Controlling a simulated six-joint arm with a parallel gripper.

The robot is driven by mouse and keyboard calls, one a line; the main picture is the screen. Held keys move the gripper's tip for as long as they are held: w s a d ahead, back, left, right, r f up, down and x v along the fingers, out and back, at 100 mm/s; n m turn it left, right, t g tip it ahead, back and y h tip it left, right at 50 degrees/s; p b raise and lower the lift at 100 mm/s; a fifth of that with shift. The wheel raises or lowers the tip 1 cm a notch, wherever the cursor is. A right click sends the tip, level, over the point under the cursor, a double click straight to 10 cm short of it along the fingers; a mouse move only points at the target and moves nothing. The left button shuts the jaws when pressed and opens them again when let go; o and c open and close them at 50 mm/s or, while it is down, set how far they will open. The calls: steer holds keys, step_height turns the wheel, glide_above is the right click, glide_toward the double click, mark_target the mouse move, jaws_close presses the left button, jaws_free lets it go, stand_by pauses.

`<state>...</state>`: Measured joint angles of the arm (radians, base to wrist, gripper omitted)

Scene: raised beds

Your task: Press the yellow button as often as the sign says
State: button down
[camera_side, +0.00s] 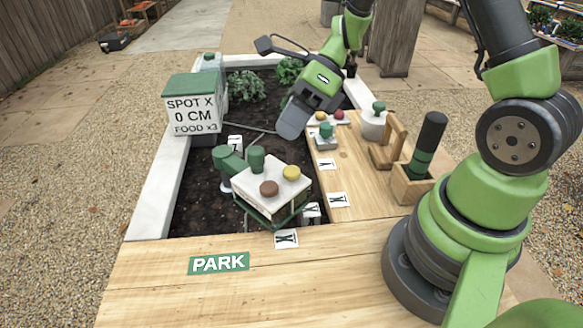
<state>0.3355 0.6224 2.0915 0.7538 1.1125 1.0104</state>
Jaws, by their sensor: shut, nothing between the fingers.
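The yellow button (291,173) is a round cap on top of a white box (262,196), near its far right corner. A brown button (269,188) sits on the same top, nearer the front. The box stands over the soil on a dark green base. The sign (193,115) at the far left reads "SPOT X 0 CM" and "FOOD x3". My gripper (289,129) is shut and empty. It hangs above and beyond the box, pointing down, and appears apart from the yellow button. Whether the button is pressed in cannot be told.
Green cylinders (257,158) rise at the box's back left. On the wooden deck at right stand a small green-topped block (326,135), a white green-topped pot (373,125) and a wooden holder (410,187) with a dark tool.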

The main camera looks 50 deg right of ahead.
mark_target(291, 168)
steer(key=shift+f, duration=2.35)
steer(key=shift+f, duration=0.1)
steer(key=shift+f, duration=0.3)
steer(key=shift+f, duration=0.55)
stand_by(0.8)
stand_by(0.3)
steer(key=shift+r, duration=1)
steer(key=shift+r, duration=0.1)
steer(key=shift+r, duration=2.4)
